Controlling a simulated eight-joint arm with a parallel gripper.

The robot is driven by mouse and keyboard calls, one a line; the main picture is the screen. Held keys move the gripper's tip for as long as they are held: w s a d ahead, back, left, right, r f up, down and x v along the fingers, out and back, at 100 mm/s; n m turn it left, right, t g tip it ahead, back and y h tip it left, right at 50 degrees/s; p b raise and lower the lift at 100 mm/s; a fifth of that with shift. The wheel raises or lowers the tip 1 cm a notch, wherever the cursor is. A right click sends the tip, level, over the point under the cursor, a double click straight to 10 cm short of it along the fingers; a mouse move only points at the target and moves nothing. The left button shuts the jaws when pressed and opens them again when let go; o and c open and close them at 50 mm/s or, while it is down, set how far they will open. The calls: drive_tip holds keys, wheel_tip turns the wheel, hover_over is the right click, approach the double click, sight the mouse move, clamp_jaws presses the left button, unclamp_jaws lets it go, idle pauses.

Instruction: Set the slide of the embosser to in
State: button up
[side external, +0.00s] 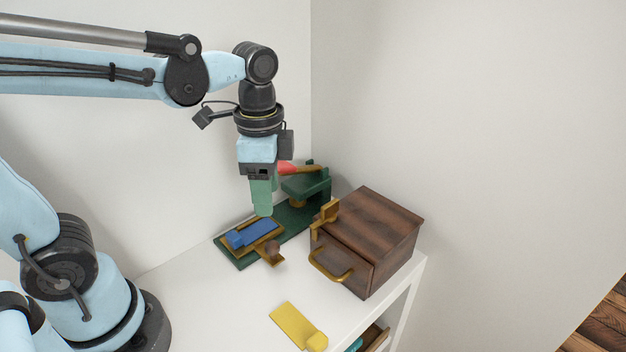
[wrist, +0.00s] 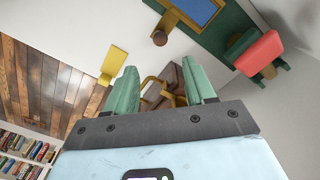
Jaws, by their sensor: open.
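The embosser has a long green base (side external: 238,262) on the white table, with a green press head (side external: 304,186) and a red-tipped lever (side external: 287,168) at its far end. Its brass slide (side external: 262,259) lies at the near end of the base, clear of the head, with a blue block (side external: 253,233) on it and a brown knob (side external: 273,249) on its tab. The knob (wrist: 160,38) and blue block (wrist: 201,9) also show in the wrist view. My gripper (side external: 263,214) is above the embosser, fingers down and empty. In the wrist view my gripper (wrist: 159,66) has its fingers apart.
A dark wooden box (side external: 385,225) with a brass handle (side external: 330,268) and a brass latch-like part stands right of the embosser. A yellow block (side external: 298,326) lies near the table's front edge. White walls stand close behind. Free table lies left of the yellow block.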

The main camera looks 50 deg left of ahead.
sight(272, 245)
drive_tip(key=shift+f, duration=5.7)
clamp_jaws()
